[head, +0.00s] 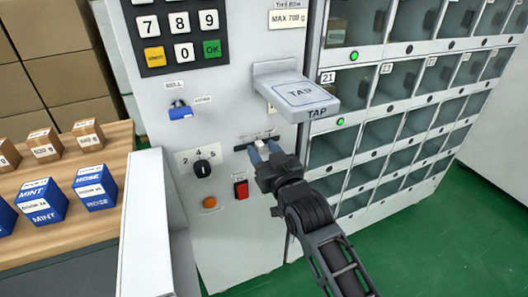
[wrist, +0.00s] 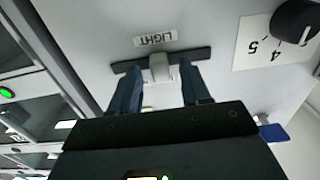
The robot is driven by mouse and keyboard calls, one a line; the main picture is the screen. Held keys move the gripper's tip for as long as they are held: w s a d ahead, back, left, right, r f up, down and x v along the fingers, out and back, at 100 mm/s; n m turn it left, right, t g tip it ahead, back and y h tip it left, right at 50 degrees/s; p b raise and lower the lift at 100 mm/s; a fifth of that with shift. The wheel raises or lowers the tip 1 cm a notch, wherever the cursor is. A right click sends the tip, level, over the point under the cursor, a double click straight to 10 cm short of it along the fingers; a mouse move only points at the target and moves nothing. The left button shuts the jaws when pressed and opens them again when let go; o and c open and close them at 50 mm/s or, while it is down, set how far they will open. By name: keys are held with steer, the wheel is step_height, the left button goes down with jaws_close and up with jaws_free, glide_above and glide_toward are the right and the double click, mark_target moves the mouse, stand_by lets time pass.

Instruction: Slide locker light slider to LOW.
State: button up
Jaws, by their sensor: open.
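The locker light slider is a pale grey-white knob (wrist: 160,68) in a dark horizontal slot (wrist: 120,67) on the machine's front panel. In the wrist view it sits near the middle of the slot, with an upside-down LIGHT label (wrist: 156,39) beside it. In the head view the knob (head: 264,148) is partly covered by my gripper. My gripper (head: 263,151) is open, its blue fingers (wrist: 160,75) on either side of the knob. Gaps show between knob and fingers in the wrist view. I cannot read a LOW mark in either view.
The grey TAP shelf (head: 300,93) juts out just above my gripper. The numbered dial (head: 202,168) and red switch (head: 241,189) are nearby. Glass lockers (head: 385,135) stand to the right. A wooden counter (head: 70,215) with boxes is at left.

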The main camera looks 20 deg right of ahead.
steer(key=s, duration=0.7)
steer(key=shift+s, duration=0.4)
steer(key=s+f+g+p, duration=0.1)
steer(key=s+f+g, duration=0.15)
steer(key=s, duration=2.95)
steer(key=s+r+p, duration=0.1)
steer(key=s+r, duration=0.4)
steer(key=s, duration=0.4)
steer(key=shift+s+r+g, duration=0.3)
steer(key=shift+s+g, duration=0.05)
steer(key=shift+s, duration=0.05)
steer(key=shift+d, duration=0.1)
